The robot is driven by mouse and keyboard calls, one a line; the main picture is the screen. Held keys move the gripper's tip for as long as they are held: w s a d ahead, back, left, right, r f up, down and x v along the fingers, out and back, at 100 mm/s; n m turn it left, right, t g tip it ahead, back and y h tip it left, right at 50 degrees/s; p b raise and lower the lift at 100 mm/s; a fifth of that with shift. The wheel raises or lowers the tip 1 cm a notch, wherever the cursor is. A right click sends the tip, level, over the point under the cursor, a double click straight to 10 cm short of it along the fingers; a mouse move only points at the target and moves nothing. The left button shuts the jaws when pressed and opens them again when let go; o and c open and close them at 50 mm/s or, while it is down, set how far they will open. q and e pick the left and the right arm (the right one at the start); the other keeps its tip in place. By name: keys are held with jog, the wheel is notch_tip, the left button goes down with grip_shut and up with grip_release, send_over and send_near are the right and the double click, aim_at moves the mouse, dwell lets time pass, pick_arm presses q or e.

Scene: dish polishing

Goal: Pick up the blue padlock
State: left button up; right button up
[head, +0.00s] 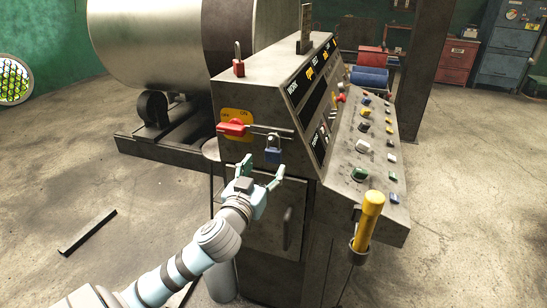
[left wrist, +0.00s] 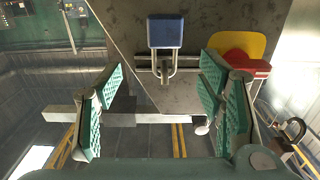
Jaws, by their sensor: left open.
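The blue padlock (head: 272,155) hangs by its shackle from a metal bar on the near side of the control console (head: 258,101). In the left wrist view the blue padlock (left wrist: 165,31) shows upside down near the top middle, with its shackle around a small metal piece. My left gripper (head: 262,172) is open and empty, just below the padlock in the head view. In the left wrist view its green-padded fingers (left wrist: 163,90) stand apart to either side, with the padlock beyond them. My right gripper is out of view.
A red switch handle (head: 232,128) on a yellow plate sits left of the padlock. A red padlock (head: 238,66) stands on top of the console. A yellow lever (head: 368,217) and several buttons are on the right side.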

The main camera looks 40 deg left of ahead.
aim_at(272, 151)
pick_arm(q)
jog(key=x, duration=0.9)
jog(key=shift+a, duration=0.45)
jog(key=shift+w+a+f, duration=0.1)
jog(key=shift+w+a, duration=0.05)
jog(key=shift+w, duration=0.35)
jog(key=c, duration=1.4)
